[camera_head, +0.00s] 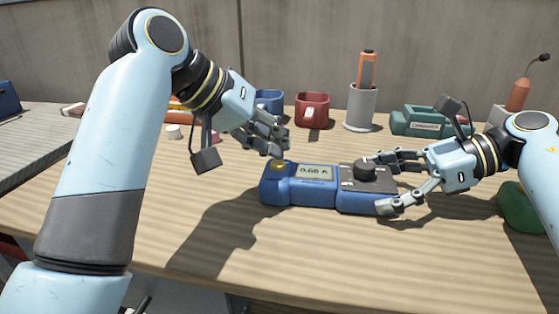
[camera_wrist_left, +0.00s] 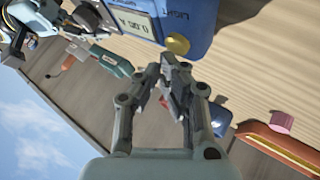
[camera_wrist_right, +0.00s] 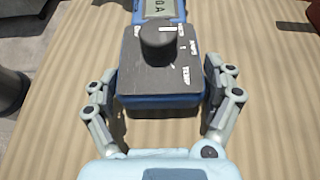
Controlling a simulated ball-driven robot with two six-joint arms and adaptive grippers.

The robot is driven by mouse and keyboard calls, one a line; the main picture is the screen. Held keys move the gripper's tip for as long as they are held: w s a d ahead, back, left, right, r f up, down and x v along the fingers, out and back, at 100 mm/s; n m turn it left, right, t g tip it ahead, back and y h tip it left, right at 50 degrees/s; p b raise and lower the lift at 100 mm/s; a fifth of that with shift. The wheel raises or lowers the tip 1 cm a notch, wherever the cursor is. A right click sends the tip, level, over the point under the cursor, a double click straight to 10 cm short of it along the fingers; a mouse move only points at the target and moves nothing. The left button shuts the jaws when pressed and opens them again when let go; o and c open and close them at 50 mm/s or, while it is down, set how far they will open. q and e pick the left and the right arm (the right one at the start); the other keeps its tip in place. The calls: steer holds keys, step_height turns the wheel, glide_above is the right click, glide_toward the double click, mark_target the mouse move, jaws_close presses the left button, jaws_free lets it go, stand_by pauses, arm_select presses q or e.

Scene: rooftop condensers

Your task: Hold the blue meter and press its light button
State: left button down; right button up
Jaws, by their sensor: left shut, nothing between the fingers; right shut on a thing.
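The blue meter (camera_head: 312,203) lies on the wooden table with its screen and dark dial face up. It also shows in the left wrist view (camera_wrist_left: 200,18) and the right wrist view (camera_wrist_right: 150,102). Its yellow light button (camera_head: 277,163) is at its left end, and it shows in the left wrist view (camera_wrist_left: 178,44). My right gripper (camera_head: 385,180) is shut on the meter's dial end, one finger on each side (camera_wrist_right: 160,105). My left gripper (camera_head: 280,148) is shut and empty. Its fingertips (camera_wrist_left: 172,62) are just by the button; I cannot tell whether they touch it.
A green object (camera_head: 518,207) lies at the right. The table front is clear.

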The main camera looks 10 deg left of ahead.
mark_target(276, 161)
arm_select(q)
steer(key=shift+f, duration=0.35)
stand_by(0.3)
steer(key=shift+r, duration=0.45)
steer(key=shift+r, duration=3)
